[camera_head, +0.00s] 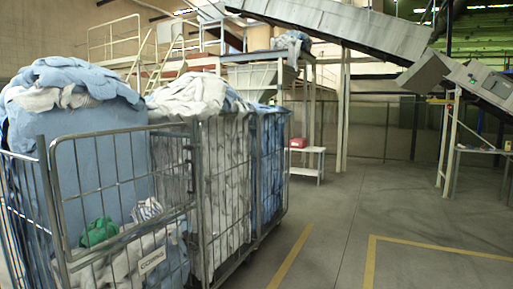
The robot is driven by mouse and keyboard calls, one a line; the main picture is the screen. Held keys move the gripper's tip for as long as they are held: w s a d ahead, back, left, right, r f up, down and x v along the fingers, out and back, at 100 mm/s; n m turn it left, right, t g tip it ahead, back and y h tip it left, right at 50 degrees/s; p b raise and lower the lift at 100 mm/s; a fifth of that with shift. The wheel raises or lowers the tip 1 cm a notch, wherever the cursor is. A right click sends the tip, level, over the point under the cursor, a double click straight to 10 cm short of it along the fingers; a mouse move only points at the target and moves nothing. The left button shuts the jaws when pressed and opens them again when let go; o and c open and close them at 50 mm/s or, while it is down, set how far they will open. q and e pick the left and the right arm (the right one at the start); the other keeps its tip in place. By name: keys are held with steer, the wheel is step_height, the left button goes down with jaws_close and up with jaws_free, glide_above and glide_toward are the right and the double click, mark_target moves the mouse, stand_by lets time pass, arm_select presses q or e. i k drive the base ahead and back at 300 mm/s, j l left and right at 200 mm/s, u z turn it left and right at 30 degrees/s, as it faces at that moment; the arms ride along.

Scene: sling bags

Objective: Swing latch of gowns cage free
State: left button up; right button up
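A wire roll cage (124,187) stands at the near left, heaped with blue and white cloth (75,78). Its front has a hinged-looking metal gate frame with a small plate (152,261) low on it. A latch-like metal fitting (190,168) sits on the upright at the gate's right edge; it is small, and I cannot tell whether it is fastened. A green cloth (98,231) lies inside behind the bars. Neither of my grippers is in view.
More filled cages (268,165) stand close behind, to the right. Conveyors (345,25) run overhead. The grey floor (345,215) with yellow lines is clear at right.

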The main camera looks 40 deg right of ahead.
mark_target(190, 146)
steer(key=z, duration=0.95)
steer(key=i+l+u, duration=0.1)
steer(key=i+l, duration=0.35)
steer(key=l, duration=0.15)
